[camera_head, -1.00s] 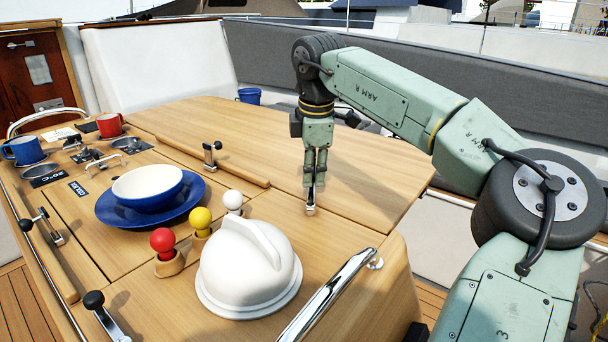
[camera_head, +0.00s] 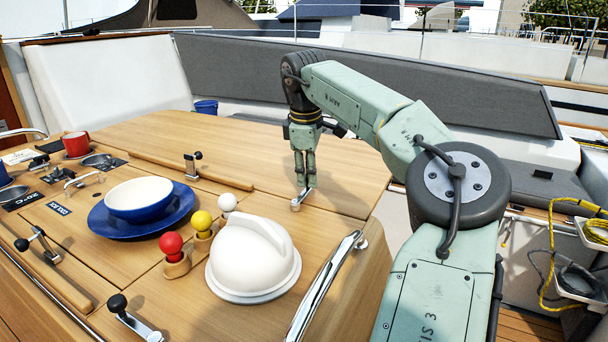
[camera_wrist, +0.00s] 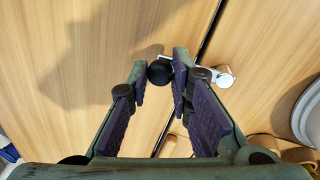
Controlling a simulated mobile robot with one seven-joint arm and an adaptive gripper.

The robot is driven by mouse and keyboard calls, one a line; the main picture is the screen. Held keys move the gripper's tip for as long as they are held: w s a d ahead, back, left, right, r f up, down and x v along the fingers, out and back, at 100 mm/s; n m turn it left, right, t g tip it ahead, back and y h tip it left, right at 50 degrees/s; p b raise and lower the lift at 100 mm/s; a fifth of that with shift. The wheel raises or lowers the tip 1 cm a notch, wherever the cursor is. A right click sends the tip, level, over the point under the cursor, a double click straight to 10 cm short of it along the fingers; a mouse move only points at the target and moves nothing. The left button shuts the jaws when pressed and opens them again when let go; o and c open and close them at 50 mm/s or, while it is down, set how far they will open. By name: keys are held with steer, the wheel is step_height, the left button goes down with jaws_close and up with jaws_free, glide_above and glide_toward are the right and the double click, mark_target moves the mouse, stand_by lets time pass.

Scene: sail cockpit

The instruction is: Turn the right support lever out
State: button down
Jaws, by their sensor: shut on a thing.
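The right support lever (camera_head: 298,202) is a small silver lever on the wooden table top, near its right end. In the wrist view, its black ball knob (camera_wrist: 160,73) sits between my fingertips, and its silver arm (camera_wrist: 196,66) runs right to a round pivot (camera_wrist: 225,77) beside a dark seam. My gripper (camera_head: 306,183) points down and is shut on the knob; in the wrist view the pads of my gripper (camera_wrist: 163,66) stand on both sides of it. In the head view my fingers hide the knob. Another black-knobbed lever (camera_head: 192,166) stands further left by a wooden rail.
A white dome (camera_head: 253,260), a chrome handrail (camera_head: 325,285) and red (camera_head: 171,246), yellow (camera_head: 202,222) and white (camera_head: 228,202) knobs stand in front of my gripper. A bowl (camera_head: 140,199) on a blue plate is left. The table behind my gripper is clear.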

steer(key=shift+s+d+m, duration=0.1)
steer(key=shift+d+m, duration=0.1)
steer(key=shift+m, duration=0.2)
steer(key=c, duration=1.4)
jaws_free()
steer(key=shift+c, duration=0.2)
step_height(320, 180, up, 12)
steer(key=s, duration=0.2)
steer(key=shift+s+a, duration=0.15)
steer(key=shift+a, duration=0.1)
steer(key=shift+f, duration=0.2)
